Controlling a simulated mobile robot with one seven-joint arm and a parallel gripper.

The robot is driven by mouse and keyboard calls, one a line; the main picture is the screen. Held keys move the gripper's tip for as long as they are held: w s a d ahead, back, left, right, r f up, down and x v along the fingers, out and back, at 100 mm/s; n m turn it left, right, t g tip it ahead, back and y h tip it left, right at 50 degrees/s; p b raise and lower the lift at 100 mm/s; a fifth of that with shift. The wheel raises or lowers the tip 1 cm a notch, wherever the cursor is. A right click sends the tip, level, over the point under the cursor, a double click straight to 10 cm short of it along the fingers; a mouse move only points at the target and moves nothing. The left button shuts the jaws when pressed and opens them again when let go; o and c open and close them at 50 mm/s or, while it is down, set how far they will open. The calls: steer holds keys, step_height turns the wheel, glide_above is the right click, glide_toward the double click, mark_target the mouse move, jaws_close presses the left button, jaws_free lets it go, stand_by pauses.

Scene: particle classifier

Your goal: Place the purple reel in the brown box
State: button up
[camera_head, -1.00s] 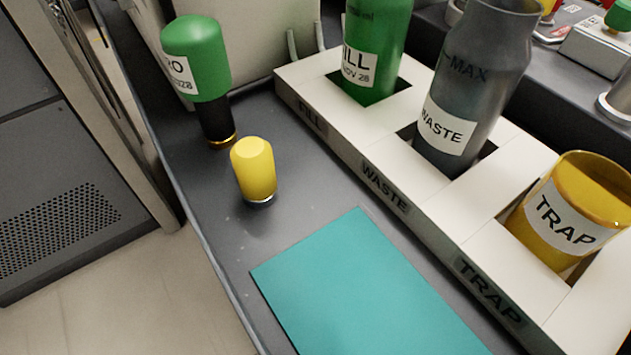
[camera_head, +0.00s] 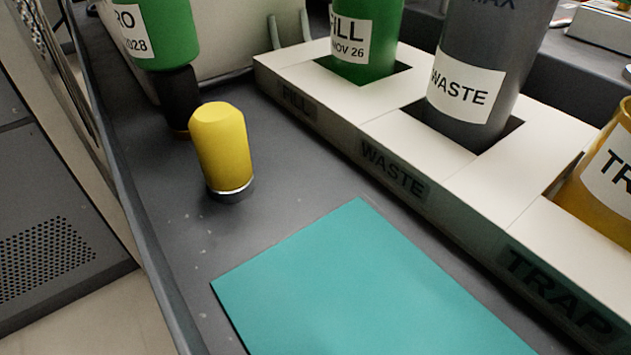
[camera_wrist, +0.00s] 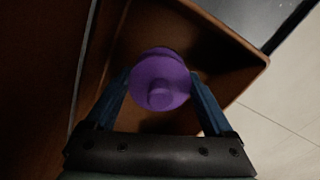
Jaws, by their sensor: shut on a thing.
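The purple reel (camera_wrist: 160,80) is in the middle of the wrist view, a round purple piece with a smaller round knob on its near face. My gripper (camera_wrist: 160,92) is shut on it, with one blue finger on each side. The brown box (camera_wrist: 262,62) shows behind and around the reel in the wrist view. Its interior is dark and its rim runs along the right. The reel lies over the box's inside in the picture; I cannot tell its height above the floor of the box. The head view shows neither the reel, the box nor my gripper.
In the head view, a yellow-capped piece (camera_head: 222,148) stands on the grey bench beside a teal mat (camera_head: 370,285). A white rack (camera_head: 400,130) holds a green bottle (camera_head: 365,40), a grey WASTE bottle (camera_head: 485,60) and a yellow TRAP cup (camera_head: 605,170). Pale floor tiles (camera_wrist: 265,135) lie outside the box.

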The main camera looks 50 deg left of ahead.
steer(key=shift+f, duration=0.1)
steer(key=o, duration=1.2)
steer(key=shift+f, duration=0.1)
steer(key=shift+o, duration=0.2)
step_height(320, 180, up, 12)
steer(key=p, duration=0.7)
steer(key=shift+p, duration=0.3)
